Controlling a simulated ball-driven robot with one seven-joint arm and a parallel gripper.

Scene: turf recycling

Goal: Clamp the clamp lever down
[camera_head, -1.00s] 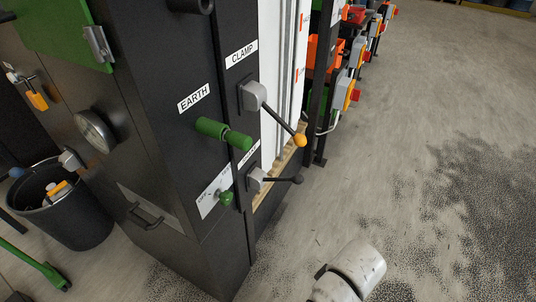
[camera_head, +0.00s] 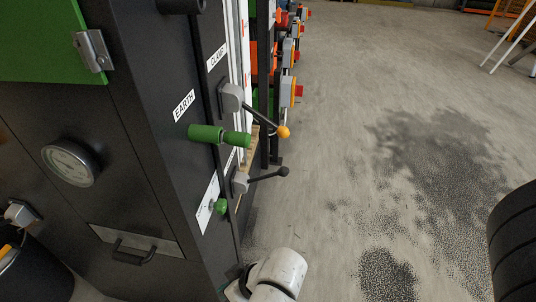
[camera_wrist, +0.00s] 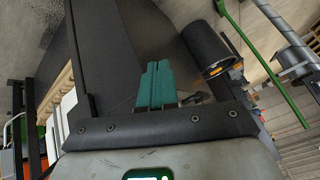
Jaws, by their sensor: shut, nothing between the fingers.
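The clamp lever (camera_head: 262,118) is a black rod with a yellow-orange knob on a grey housing, below the CLAMP label on the side of a black cabinet in the head view. The rod slopes down and to the right. My gripper (camera_wrist: 157,83) shows in the wrist view as two teal fingers close together, shut and empty. I cannot make out the clamp lever in the wrist view.
A green EARTH handle (camera_head: 219,136) sticks out left of the lever. A second black-knobbed lever (camera_head: 266,175) and a small green knob (camera_head: 220,206) are below. A black tire (camera_head: 516,243) stands at the right edge. The floor between is clear. A black bin (camera_wrist: 205,47) shows in the wrist view.

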